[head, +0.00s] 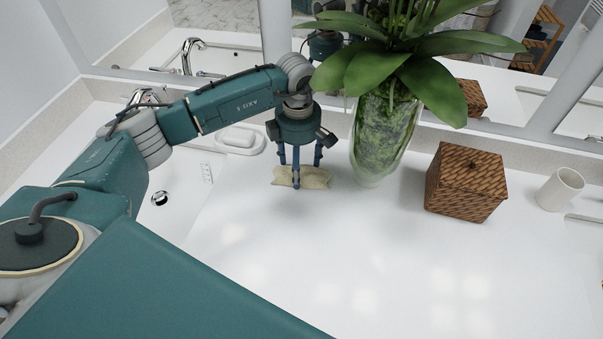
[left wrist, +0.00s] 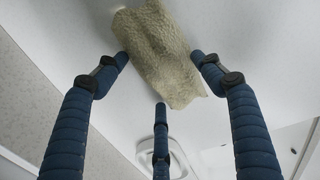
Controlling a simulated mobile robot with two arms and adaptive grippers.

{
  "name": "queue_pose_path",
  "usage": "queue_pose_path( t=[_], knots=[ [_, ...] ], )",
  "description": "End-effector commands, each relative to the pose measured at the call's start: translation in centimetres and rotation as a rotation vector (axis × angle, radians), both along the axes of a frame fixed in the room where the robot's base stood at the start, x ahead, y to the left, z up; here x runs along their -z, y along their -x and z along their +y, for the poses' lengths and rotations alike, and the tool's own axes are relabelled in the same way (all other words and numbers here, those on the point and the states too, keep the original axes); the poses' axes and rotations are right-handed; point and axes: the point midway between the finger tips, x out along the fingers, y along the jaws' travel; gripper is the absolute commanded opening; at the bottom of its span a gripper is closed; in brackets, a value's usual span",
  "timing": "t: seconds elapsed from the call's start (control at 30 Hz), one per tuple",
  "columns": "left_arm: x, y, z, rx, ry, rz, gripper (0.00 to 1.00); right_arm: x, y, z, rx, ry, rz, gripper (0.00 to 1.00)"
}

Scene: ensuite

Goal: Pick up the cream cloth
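The cream cloth (head: 316,179) lies crumpled on the white counter, left of the plant vase. My left gripper (head: 298,172) points down over it with its three fingers spread. In the left wrist view the cloth (left wrist: 165,45) sits between the spread fingertips, with one finger on each side and one at its near edge. The fingertips are very close to the cloth; whether they touch it I cannot tell. My right gripper is not in view.
A glass vase (head: 384,135) with a leafy plant stands just right of the cloth. A woven box (head: 466,182) and a white cup (head: 560,188) are farther right. A soap dish (head: 240,140) and a sink basin are left. The counter's front is clear.

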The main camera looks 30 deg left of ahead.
Motion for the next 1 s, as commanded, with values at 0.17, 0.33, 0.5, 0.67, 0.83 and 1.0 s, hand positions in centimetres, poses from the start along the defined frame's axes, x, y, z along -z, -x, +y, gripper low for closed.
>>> queue_pose_path(
  t=[0.17, 0.33, 0.5, 0.67, 0.83, 1.0],
  knots=[
    [0.0, 0.0, 0.0, 0.000, 0.000, 0.000, 0.45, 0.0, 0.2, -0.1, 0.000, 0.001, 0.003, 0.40],
    [-0.1, 0.0, 0.0, 0.000, 0.000, 0.000, 0.45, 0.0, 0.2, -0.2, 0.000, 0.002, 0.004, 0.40],
    [-1.0, -0.1, 0.0, -0.001, 0.001, -0.001, 0.45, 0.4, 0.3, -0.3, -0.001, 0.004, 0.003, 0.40],
    [-3.4, -0.2, 0.0, 0.001, 0.001, -0.006, 0.45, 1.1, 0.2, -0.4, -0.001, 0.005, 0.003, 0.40],
    [-8.0, -0.2, 0.0, 0.001, 0.001, -0.009, 0.45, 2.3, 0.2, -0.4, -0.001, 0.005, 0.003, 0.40],
    [-13.1, -0.2, 0.0, -0.001, 0.000, -0.008, 0.45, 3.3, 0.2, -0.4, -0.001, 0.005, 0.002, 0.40]
  ],
)
